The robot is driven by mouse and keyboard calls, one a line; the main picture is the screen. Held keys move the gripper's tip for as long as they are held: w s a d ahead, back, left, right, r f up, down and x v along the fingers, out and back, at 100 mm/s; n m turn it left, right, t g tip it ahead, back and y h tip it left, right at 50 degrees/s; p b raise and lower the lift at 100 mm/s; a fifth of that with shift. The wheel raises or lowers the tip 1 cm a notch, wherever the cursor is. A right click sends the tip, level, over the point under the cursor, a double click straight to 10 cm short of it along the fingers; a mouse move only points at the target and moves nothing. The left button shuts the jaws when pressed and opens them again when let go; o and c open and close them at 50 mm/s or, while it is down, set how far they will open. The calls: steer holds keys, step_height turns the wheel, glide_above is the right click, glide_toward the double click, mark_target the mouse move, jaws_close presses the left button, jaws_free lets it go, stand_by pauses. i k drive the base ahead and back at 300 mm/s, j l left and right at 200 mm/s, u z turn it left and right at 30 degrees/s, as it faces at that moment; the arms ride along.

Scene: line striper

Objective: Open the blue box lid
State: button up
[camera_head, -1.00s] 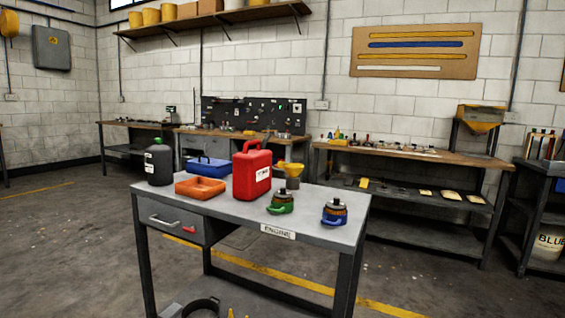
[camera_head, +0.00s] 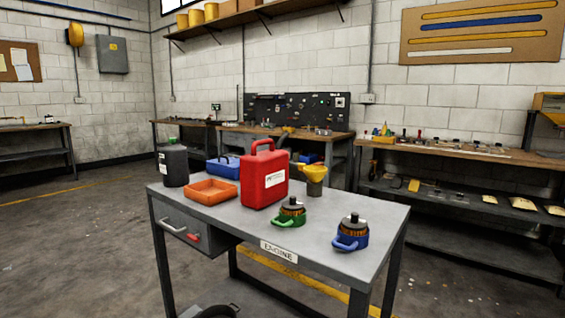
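The blue box (camera_head: 224,167) sits at the back of the grey table marked ENGINE (camera_head: 350,205), behind the orange tray. It looks low, with a handle on top, and its lid appears shut. My gripper does not show in this view.
On the table stand a black bottle (camera_head: 174,165), an orange tray (camera_head: 211,194), a red canister (camera_head: 264,180), a yellow funnel (camera_head: 315,174), a green-handled pot (camera_head: 291,212) and a blue-handled pot (camera_head: 352,233). Workbenches line the back wall. The floor at left is clear.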

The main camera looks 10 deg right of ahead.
mark_target(225, 161)
steer(key=i+j, duration=0.2)
steer(key=i, duration=0.3)
steer(key=i+j, duration=0.2)
steer(key=i, duration=0.3)
steer(key=i+j, duration=0.2)
steer(key=i, duration=0.25)
steer(key=i+j+z, duration=0.1)
steer(key=i, duration=0.4)
steer(key=i+j, duration=0.35)
steer(key=i, duration=0.15)
